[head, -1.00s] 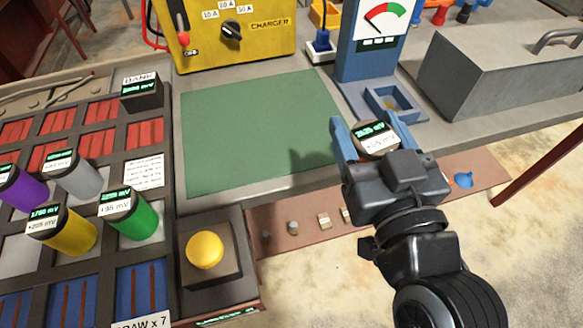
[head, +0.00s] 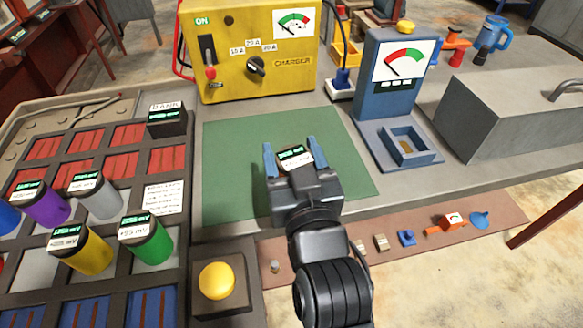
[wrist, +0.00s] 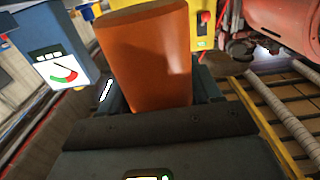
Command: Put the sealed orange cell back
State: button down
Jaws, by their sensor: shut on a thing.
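My gripper (head: 291,150) is shut on the orange cell (wrist: 152,60), which fills the upper middle of the wrist view. In the head view only the cell's dark top with a green display (head: 294,156) shows between the fingers; the rest is hidden by my gripper. The gripper is over the green mat (head: 235,150). The bank rack (head: 105,240) is at the left, with purple (head: 45,205), grey (head: 97,197), yellow (head: 82,250) and green (head: 147,240) cells standing in it. Some of its red- and blue-lined slots are empty.
A yellow charger (head: 250,45) stands behind the mat. A blue meter (head: 395,90) with a small tray (head: 408,146) stands right of it, beside a grey box (head: 510,110). A yellow button (head: 216,281) is at the front. Small items lie on the lower brown ledge (head: 330,265).

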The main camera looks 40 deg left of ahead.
jog(key=shift+a+f, duration=0.1)
jog(key=shift+f, duration=1.9)
jog(key=shift+f, duration=0.15)
jog(key=shift+c, duration=1)
grip_release()
